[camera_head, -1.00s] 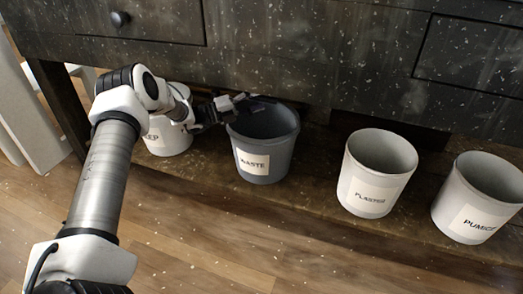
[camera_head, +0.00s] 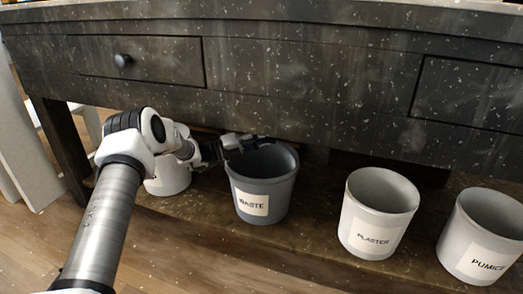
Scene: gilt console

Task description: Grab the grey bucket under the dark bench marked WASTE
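The grey bucket marked WASTE (camera_head: 262,190) stands on the low shelf under the dark bench (camera_head: 300,80). It is darker than the buckets beside it. My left arm comes in from the left, and my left gripper (camera_head: 246,141) is at the bucket's rear left rim. One dark finger reaches over the bucket's mouth. The other finger is hard to make out, so I cannot tell whether they are shut on the rim. My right gripper is not in view.
A pale bucket (camera_head: 168,178) stands to the left, partly behind my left arm. Pale buckets marked PLASTER (camera_head: 372,238) and PUMICE (camera_head: 482,262) stand to the right. The bench's drawer front hangs close above the gripper. The wooden floor (camera_head: 205,262) in front is clear.

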